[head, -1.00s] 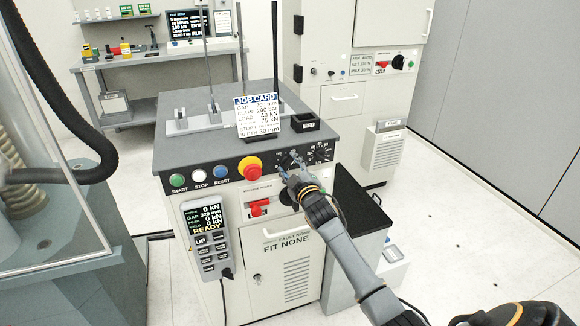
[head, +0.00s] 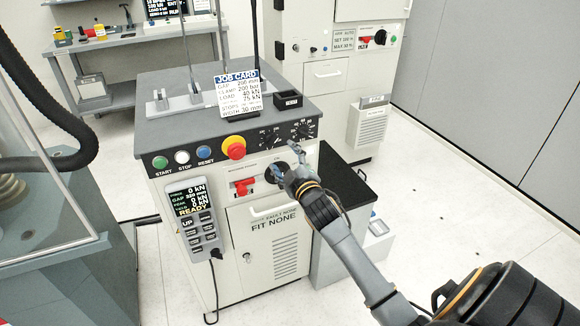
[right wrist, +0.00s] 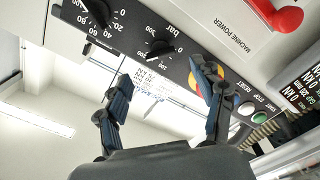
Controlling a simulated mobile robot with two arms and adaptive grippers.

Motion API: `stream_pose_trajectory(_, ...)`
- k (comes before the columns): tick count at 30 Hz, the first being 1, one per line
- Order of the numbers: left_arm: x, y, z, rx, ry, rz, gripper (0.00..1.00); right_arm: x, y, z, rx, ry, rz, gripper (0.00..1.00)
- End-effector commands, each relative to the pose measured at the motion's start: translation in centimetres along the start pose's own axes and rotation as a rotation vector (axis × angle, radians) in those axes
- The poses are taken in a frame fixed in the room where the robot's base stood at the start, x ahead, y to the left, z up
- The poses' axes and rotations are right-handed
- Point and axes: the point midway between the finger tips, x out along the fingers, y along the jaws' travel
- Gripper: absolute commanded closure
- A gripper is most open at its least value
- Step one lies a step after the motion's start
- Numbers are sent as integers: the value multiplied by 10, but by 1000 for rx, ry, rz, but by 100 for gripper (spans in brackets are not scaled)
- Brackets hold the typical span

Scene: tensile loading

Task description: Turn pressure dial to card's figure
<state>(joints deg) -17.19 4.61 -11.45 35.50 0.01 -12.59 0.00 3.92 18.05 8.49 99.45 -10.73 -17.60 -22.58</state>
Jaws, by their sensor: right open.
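The job card (head: 238,95) stands on the console top and lists a clamp value of 200 bar. The pressure dial, marked in bar (right wrist: 160,48), is a black knob on the dark front strip; it also shows in the head view (head: 266,137). Its exact pointer setting is too small to read surely. My right gripper (head: 285,172) is open and empty, in front of the console below the strip. In the right wrist view the parted fingers (right wrist: 168,98) are apart from the dial. My left gripper is not in view.
A second dial (head: 302,130) sits right of the pressure dial. The red mushroom button (head: 233,147) is to its left, and a red power switch (head: 243,187) is below. A pendant (head: 195,215) hangs on the left front.

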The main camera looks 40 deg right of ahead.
Motion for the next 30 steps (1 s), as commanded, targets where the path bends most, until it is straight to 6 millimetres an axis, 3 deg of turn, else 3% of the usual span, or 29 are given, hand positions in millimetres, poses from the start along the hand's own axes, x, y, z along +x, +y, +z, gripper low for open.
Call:
stream_pose_trajectory(3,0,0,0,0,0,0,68,-22,-1,1,0,-2,-2,32)
stream_pose_trajectory(9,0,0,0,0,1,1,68,-40,0,0,2,-1,-1,32)
stream_pose_trajectory(26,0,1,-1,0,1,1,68,-42,0,0,2,-1,0,32)
stream_pose_trajectory(30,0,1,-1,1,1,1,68,-42,-16,12,14,-23,-28,32)
